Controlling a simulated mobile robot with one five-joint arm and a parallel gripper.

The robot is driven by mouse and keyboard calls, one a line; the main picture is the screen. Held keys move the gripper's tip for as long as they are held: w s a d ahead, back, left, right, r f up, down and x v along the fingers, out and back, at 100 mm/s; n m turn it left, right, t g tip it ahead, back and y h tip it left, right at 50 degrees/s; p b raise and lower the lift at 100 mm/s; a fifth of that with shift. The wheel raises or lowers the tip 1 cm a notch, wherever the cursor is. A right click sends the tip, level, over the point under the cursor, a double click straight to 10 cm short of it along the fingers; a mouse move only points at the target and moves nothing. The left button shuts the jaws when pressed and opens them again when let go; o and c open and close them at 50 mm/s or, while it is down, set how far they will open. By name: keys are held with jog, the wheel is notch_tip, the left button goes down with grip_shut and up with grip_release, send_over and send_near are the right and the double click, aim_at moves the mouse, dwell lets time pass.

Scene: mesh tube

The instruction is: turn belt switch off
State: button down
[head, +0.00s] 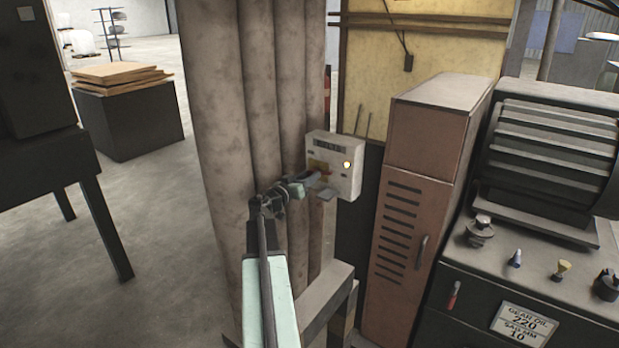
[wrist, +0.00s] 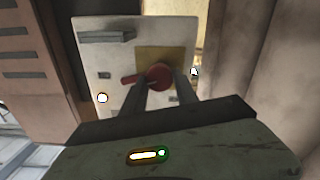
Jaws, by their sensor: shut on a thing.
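The belt switch is a pale box (head: 343,150) mounted beside the big vertical pipes. It also fills the upper middle of the wrist view (wrist: 95,60). Its red knob (wrist: 160,75) sits on a yellow plate, with a red handle pointing left in the wrist view. A small lamp on the box (head: 347,164) glows pale yellow. My gripper (head: 318,178) reaches the box from the front left. In the wrist view its two dark fingers (wrist: 162,88) are shut on the red knob, one on each side. The fingertips partly hide the knob.
Thick vertical pipes (head: 260,90) stand close beside my arm. A reddish-brown locker (head: 425,150) with slots stands right of the switch. A machine bench (head: 530,270) with knobs is at far right. Open floor (head: 165,240) lies on the left.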

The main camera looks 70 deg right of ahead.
jog(key=shift+f+n, duration=0.15)
jog(key=shift+n, duration=3.65)
jog(key=shift+f+n, duration=0.1)
jog(key=shift+n, duration=3.7)
jog(key=shift+a, duration=0.1)
jog(key=c, duration=0.9)
grip_release()
jog(key=shift+w, duration=0.1)
jog(key=shift+c, duration=0.2)
jog(key=v, duration=0.7)
jog(key=shift+a, duration=0.35)
